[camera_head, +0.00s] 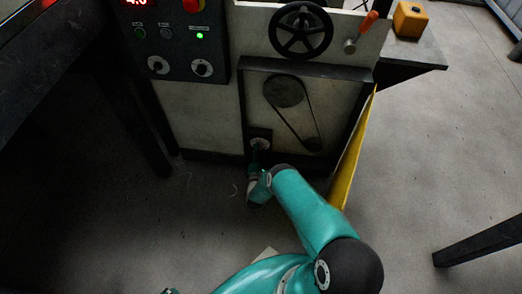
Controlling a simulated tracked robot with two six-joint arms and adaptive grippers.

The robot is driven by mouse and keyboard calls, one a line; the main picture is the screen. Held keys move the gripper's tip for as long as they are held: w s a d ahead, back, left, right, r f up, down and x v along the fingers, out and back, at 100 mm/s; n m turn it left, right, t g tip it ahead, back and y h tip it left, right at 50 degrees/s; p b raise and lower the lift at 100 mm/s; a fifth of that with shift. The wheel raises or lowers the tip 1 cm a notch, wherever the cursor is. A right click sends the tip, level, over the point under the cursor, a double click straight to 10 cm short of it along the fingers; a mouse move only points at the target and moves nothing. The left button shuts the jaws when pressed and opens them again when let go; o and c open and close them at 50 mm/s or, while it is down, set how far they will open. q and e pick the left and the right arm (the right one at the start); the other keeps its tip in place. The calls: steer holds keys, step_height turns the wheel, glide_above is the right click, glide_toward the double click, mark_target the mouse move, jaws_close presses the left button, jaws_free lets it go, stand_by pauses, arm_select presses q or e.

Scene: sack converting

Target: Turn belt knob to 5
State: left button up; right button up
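A dark control panel (176,38) at the upper left carries two round knobs with pale faces, a left knob (158,65) and a right knob (202,68). A red lit display (137,2) at its top is cut by the frame edge; its digits look like 4.0. I cannot read any knob labels. My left gripper is not visible.
A black handwheel (300,30) and an orange-handled lever (362,31) sit above the belt and pulley (286,91). A yellow guard panel (352,155) stands open at the right. A yellow box (410,19) rests on the top right surface. Floor at right is mostly clear.

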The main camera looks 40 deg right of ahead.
jaws_close()
steer(key=shift+d, duration=0.35)
steer(key=shift+s+a+f, duration=0.1)
steer(key=shift+a+f, duration=0.05)
steer(key=shift+a, duration=0.15)
